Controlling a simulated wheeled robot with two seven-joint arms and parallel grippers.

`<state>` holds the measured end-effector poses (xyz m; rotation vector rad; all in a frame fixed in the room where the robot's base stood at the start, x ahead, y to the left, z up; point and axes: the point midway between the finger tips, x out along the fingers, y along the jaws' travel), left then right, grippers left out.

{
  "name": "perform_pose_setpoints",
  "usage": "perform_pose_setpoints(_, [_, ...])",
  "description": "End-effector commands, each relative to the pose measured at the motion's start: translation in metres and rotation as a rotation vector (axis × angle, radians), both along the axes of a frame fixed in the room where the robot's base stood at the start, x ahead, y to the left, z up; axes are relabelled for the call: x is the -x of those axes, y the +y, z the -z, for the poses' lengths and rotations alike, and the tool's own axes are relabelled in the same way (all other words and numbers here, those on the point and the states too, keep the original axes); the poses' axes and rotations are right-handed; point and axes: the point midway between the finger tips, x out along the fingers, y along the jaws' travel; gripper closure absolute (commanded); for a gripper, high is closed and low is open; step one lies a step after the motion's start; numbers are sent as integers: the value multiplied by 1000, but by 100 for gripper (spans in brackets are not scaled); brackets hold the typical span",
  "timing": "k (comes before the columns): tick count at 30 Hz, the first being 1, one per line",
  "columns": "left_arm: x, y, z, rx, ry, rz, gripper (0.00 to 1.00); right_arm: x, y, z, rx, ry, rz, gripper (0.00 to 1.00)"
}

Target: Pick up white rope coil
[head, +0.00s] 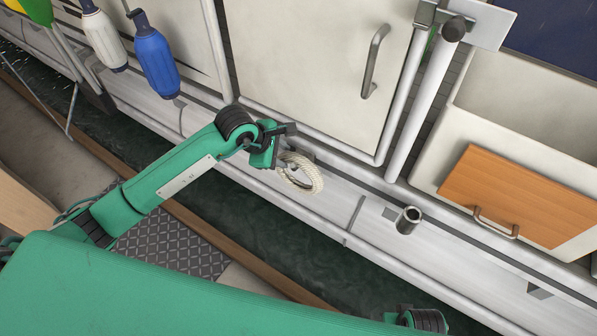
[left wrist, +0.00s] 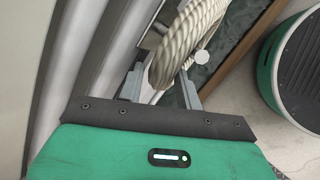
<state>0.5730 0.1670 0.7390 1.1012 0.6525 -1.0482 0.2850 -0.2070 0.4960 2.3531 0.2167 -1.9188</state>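The white rope coil (head: 313,187) is a tilted ring of pale twisted rope beside the low white ledge. My left gripper (head: 285,146) reaches it from the left, with its dark fingers spread. In the left wrist view, the coil (left wrist: 183,45) stands in front of the palm. Its near part lies between the two fingers (left wrist: 162,88), with a gap on the left finger's side. The right finger is close to the rope, and I cannot tell if they touch. What supports the coil is largely hidden. My right gripper is not in view.
A white cabinet door (head: 310,70) with a grey handle stands behind the coil. White (head: 104,40) and blue (head: 155,55) fenders hang at upper left. Dark water runs below the ledge.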

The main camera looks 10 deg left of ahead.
Motion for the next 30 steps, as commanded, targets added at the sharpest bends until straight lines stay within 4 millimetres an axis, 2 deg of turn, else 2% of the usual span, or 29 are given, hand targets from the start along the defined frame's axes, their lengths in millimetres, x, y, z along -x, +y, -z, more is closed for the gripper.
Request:
perform_pose_setpoints(6, [0, 0, 1, 0, 0, 0, 65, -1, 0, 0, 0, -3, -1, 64])
perform_pose_setpoints(11, [0, 0, 1, 0, 0, 0, 96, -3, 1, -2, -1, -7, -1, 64])
perform_pose_setpoints(12, [0, 0, 1, 0, 1, 0, 100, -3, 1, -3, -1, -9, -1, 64])
perform_pose_setpoints(25, [1, 1, -3, 0, -1, 0, 100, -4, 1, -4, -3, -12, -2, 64])
perform_pose_setpoints(30, [3, 1, -18, 0, -3, 1, 100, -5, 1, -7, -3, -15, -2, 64])
